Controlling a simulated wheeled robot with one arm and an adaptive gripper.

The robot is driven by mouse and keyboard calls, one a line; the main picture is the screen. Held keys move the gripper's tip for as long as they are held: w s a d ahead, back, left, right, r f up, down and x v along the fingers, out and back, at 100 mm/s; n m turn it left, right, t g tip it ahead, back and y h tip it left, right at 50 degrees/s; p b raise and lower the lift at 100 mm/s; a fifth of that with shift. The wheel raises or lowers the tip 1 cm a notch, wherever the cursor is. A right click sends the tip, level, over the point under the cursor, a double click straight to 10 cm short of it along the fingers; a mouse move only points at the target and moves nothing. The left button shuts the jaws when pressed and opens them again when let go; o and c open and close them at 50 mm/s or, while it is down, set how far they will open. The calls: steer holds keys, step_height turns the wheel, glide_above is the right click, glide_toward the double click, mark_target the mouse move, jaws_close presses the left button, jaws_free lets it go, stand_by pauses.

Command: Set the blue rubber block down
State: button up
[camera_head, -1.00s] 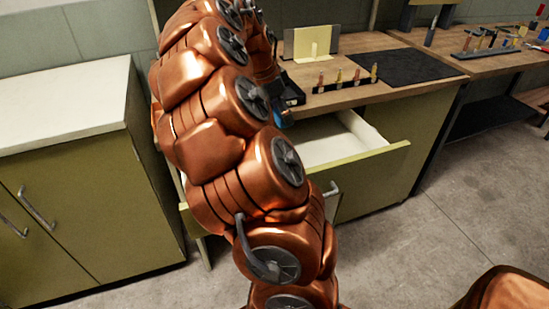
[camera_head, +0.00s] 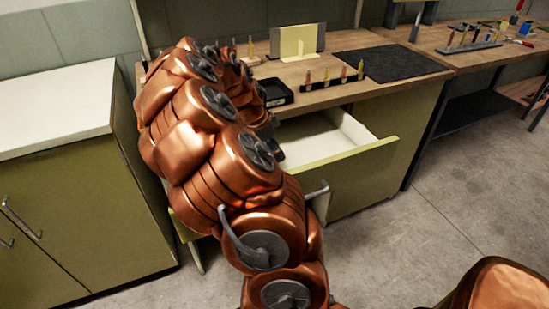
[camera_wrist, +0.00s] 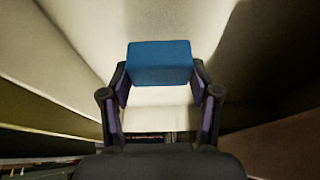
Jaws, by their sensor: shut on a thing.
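The blue rubber block (camera_wrist: 160,63) shows in the wrist view between the fingertips of my gripper (camera_wrist: 160,85). The gripper is shut on it. Pale drawer surfaces lie behind and around the block. I cannot tell whether the block touches the drawer floor. In the head view my arm reaches to the open drawer (camera_head: 330,148) under the workbench, and it hides the block and most of the gripper.
The drawer front (camera_head: 350,172) stands pulled out. On the workbench (camera_head: 310,70) are a black tray (camera_head: 277,93), a rack of several bits (camera_head: 335,86), a dark mat (camera_head: 385,62) and a yellow holder (camera_head: 298,42). A white-topped cabinet (camera_head: 55,105) stands at left.

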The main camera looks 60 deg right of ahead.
mark_target(274, 157)
steer(key=shift+f, duration=2)
steer(key=o, duration=1.1)
steer(key=shift+r, duration=0.15)
steer(key=v, duration=1.1)
steer(key=s+a+r+n, duration=0.1)
steer(key=a+n, duration=0.2)
steer(key=a, duration=0.3)
steer(key=a+r+n, duration=0.2)
steer(key=a, duration=0.4)
steer(key=s+a+f+n+y, duration=0.1)
steer(key=s+a+n, duration=0.4)
steer(key=a, duration=0.3)
steer(key=s+a+f+n+y, duration=0.1)
steer(key=s+a+f+n, duration=0.1)
steer(key=s+a+n, duration=0.4)
steer(key=s+a+f+n+y, duration=0.1)
steer(key=s+a+f+n, duration=0.1)
steer(key=s+a+n, duration=0.3)
steer(key=shift+s+a+n+y, duration=0.2)
steer(key=shift+a+n, duration=0.7)
steer(key=shift+a, duration=0.85)
steer(key=shift+s+a+n+y, duration=0.1)
steer(key=shift+a+n+y, duration=0.1)
steer(key=shift+a+n, duration=1.1)
